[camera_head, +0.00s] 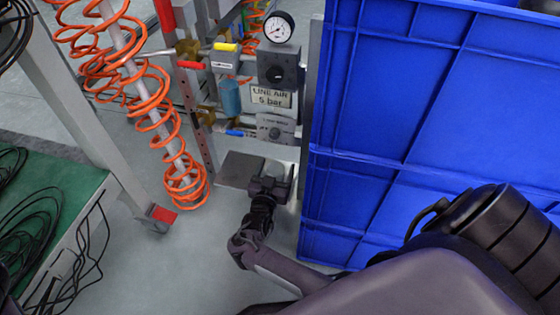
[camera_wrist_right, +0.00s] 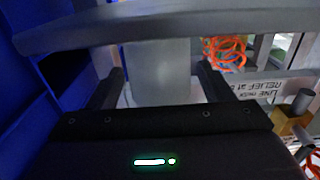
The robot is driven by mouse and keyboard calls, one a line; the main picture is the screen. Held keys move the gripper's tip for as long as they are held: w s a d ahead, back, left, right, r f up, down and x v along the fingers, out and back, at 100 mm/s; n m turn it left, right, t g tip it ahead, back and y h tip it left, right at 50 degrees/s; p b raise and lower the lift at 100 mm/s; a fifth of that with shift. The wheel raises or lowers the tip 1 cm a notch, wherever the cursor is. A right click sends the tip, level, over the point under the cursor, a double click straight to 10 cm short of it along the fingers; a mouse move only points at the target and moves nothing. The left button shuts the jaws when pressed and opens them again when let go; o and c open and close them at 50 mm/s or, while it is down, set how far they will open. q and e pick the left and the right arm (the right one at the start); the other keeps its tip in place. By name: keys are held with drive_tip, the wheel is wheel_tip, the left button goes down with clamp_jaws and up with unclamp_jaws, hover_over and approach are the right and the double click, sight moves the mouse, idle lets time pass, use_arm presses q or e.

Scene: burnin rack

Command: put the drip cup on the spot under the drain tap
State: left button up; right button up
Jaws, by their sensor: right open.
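My right gripper (camera_head: 270,184) is low beside the lower rack frame, right at the edge of a flat grey plate (camera_head: 238,168). In the right wrist view its two fingers (camera_wrist_right: 160,70) are spread wide. A pale grey upright surface (camera_wrist_right: 160,85) shows between them; I cannot tell whether it is part of the rack or the drip cup. I cannot pick out the drip cup for sure in either view. My left gripper is out of view.
A tall blue crate wall (camera_head: 385,120) stands close to the right of my right gripper. A pressure gauge (camera_head: 279,28) and a LINE AIR sign (camera_head: 271,96) are on the rack. Orange coiled hose (camera_head: 150,105) hangs at left. A green bench (camera_head: 75,195) carries black cables.

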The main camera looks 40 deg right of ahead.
drive_tip(key=shift+a+r, duration=0.1)
drive_tip(key=shift+c, duration=0.7)
drive_tip(key=c, duration=1)
drive_tip(key=shift+r, duration=0.15)
